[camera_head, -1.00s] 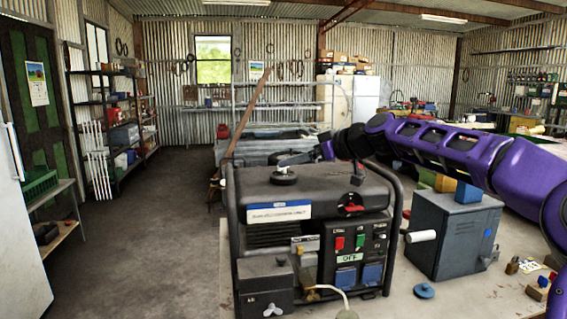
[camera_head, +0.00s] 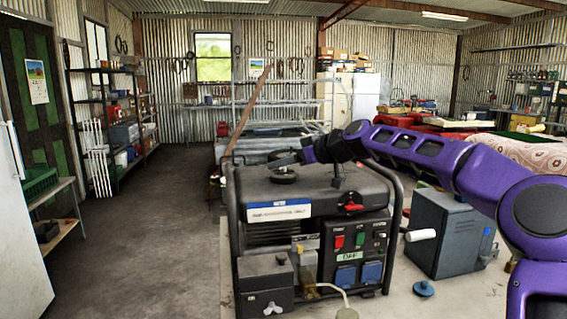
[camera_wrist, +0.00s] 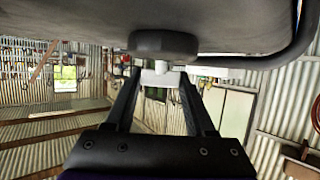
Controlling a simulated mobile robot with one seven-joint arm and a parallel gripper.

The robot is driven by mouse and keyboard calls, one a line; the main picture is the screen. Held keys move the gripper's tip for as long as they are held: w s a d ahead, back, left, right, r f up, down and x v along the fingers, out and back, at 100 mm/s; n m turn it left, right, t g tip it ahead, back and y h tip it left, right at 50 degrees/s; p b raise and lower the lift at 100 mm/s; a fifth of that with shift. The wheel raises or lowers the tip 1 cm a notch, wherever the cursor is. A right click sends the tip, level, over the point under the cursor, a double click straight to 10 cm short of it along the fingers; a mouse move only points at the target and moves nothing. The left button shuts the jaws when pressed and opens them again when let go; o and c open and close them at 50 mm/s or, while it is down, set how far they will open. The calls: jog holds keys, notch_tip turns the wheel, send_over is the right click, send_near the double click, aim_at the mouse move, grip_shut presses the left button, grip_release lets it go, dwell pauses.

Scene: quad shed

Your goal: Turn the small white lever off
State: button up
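A black generator (camera_head: 310,190) in a tube frame stands on the bench, with a green-lettered label (camera_head: 349,256) under its red and green switches. I cannot tell for sure which part is the small white lever. A pale, small part (camera_head: 305,243) shows on the generator's front, left of the switches. A white handle (camera_head: 421,235) sticks out from a grey box to the right. My gripper (camera_head: 278,160) is over the generator's top by the round black cap (camera_head: 284,177).
The grey box (camera_head: 450,230) stands right of the generator. A blue round knob (camera_head: 423,289) lies on the bench between them. The generator's side tube (camera_head: 396,230) rises beside its panel. Floor (camera_head: 150,220) to the left is clear. Shelves (camera_head: 115,130) stand farther back.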

grip_shut()
jog(key=shift+m+t+b, duration=0.3)
jog(key=shift+b, duration=0.25)
jog(key=shift+f+m+t+h+b, duration=0.15)
jog(key=shift+m+t+h+b, duration=0.25)
jog(key=shift+t+h+b, duration=0.25)
jog(key=shift+a+r+m+t+h+b, duration=0.1)
jog(key=shift+r+m+t+h+b, duration=0.1)
jog(key=shift+m+t+h+b, duration=0.65)
jog(key=shift+r+m+t+h+p, duration=0.15)
jog(key=shift+m+t+h+p, duration=0.25)
jog(key=shift+m+h+p, duration=0.5)
jog(key=shift+a+m+t+h+p, duration=0.1)
jog(key=shift+m+t+h+p, duration=0.3)
jog(key=shift+m+h+p, duration=0.45)
jog(key=shift+d+m+t+h, duration=0.2)
jog(key=shift+m+t+h, duration=0.1)
jog(key=shift+m+h, duration=0.4)
